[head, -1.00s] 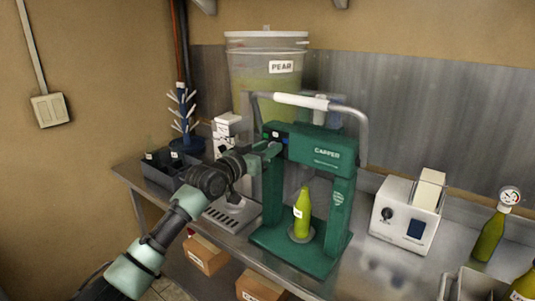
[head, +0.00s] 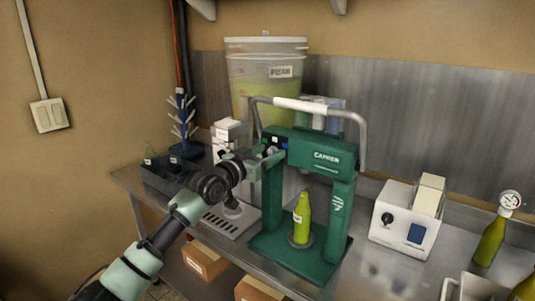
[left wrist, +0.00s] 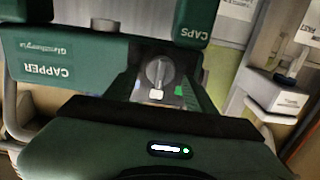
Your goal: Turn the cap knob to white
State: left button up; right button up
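The green capper (head: 322,153) stands on the steel bench; it fills much of the left wrist view upside down (left wrist: 60,60). Its grey cap knob (left wrist: 157,72) sits on a light panel. In the left wrist view its ridge lies roughly upright in the picture, in line with a white mark (left wrist: 156,95); a green mark (left wrist: 180,91) is to the right. I cannot tell which ridge end is the pointer. My left gripper (head: 262,157) is at the capper's left side, close by the knob. Its fingers appear apart, with the knob visible between them. My right gripper is out of view.
A green bottle (head: 302,217) stands on the capper's base. A clear bucket (head: 262,88) is behind. A dark crate (head: 167,175) and bottle tree (head: 184,130) are left.

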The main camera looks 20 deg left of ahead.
pick_arm(q)
jog(key=shift+s+a+f, duration=0.1)
jog(key=shift+s+a, duration=0.05)
jog(key=shift+s, duration=0.15)
jog(key=b+v, duration=0.2)
jog(key=v, duration=0.5)
